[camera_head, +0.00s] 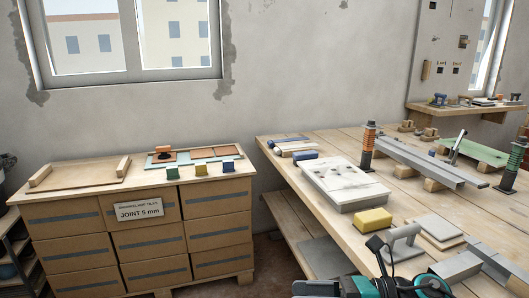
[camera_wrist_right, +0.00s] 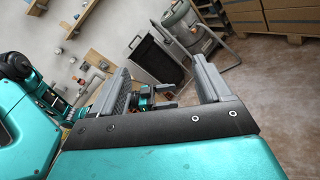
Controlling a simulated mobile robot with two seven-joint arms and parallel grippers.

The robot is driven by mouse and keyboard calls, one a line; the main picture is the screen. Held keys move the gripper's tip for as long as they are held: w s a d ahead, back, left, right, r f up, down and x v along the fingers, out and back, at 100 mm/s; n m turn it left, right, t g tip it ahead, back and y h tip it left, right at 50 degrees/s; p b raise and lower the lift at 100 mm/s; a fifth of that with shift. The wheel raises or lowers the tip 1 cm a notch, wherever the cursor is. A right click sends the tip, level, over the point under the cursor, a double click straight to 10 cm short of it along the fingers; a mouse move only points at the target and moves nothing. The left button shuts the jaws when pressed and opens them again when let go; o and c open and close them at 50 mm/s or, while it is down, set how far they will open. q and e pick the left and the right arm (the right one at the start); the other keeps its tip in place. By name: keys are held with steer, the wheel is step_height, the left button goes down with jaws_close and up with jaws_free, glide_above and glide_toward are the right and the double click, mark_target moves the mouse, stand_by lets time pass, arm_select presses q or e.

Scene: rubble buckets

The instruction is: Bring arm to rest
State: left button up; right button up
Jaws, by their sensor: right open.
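My right gripper (camera_wrist_right: 160,65) shows in the right wrist view with its two grey fingers wide apart and nothing between them. Part of my teal and black arm (camera_head: 425,285) shows at the bottom right of the head view, in front of the workbench. No gripper fingers are clear there. In the right wrist view, a small dark and teal shape (camera_wrist_right: 152,97) shows between the fingers, farther off. It looks like my left gripper, but its jaws are too small to tell.
The wooden workbench (camera_head: 290,165) carries a white slab (camera_head: 343,184), a yellow sponge (camera_head: 373,220), metal profiles and trowels. Stacked cartons (camera_head: 150,240) under a board stand at the left.

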steer(key=s+d+f+n+t+h+p, duration=0.1)
steer(key=d+f+n+t+h, duration=0.3)
steer(key=n, duration=1.3)
steer(key=s+d+f+n+t+h, duration=0.2)
steer(key=f+n+t+h, duration=0.6)
steer(key=n, duration=1)
steer(key=shift+s+d+f+h+p, duration=0.15)
steer(key=shift+d+f+h+p, duration=0.35)
steer(key=shift+d, duration=0.55)
steer(key=s+f+m+g, duration=0.1)
steer(key=s+f+m, duration=0.1)
steer(key=s+d+f+m+g+h, duration=0.1)
steer(key=s+f+m, duration=0.1)
steer(key=s+f, duration=0.1)
steer(key=s+f+m+g, duration=0.1)
steer(key=s+f+m, duration=0.1)
steer(key=s+f, duration=0.1)
steer(key=shift+d+g+h, duration=0.4)
